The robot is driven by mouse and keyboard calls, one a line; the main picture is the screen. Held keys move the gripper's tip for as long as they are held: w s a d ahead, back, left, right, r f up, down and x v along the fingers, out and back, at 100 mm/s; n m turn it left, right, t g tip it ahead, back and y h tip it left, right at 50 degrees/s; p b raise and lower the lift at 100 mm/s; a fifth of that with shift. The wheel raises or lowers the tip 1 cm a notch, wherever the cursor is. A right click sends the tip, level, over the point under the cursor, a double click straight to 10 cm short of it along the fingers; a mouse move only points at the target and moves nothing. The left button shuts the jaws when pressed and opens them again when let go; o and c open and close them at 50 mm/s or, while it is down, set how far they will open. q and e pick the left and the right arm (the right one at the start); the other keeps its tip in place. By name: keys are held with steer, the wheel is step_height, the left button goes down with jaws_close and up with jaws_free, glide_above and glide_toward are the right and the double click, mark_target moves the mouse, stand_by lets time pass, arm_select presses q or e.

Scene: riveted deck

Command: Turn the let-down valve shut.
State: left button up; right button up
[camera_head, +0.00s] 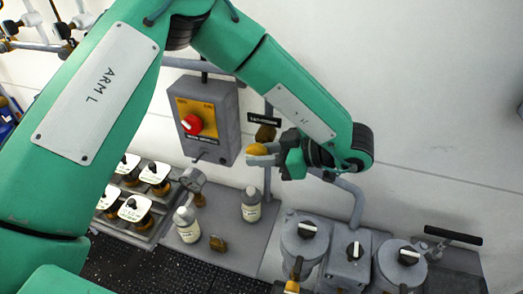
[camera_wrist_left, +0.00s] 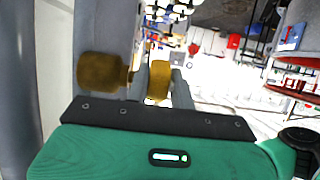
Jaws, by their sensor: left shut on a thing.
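A black label plate (camera_head: 262,120) is on the wall pipe; its lettering is too small to read. Just below it is a dark ochre valve body (camera_head: 265,134), and below that a brighter yellow handle (camera_head: 257,149). I take these to be the let-down valve. My left gripper (camera_head: 268,154) comes in from the right and is shut on the yellow handle. In the left wrist view, the handle (camera_wrist_left: 158,80) sits between the two grey fingers, and the brown valve body (camera_wrist_left: 102,72) is just left of them. The fingers partly hide the handle. My right gripper is not in view.
A grey box with a red knob (camera_head: 193,124) is on the wall left of the valve. White-topped valves (camera_head: 133,208) are at lower left. The right wall is bare.

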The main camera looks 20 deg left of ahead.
arm_select(q)
steer(key=shift+f, duration=0.15)
stand_by(0.3)
steer(key=o, duration=1)
steer(key=shift+d+r, duration=0.25)
steer(key=shift+d, duration=0.35)
steer(key=shift+b+v, duration=1.65)
steer(key=shift+v, duration=4.7)
steer(key=shift+s+f, duration=0.1)
steer(key=shift+f, duration=0.1)
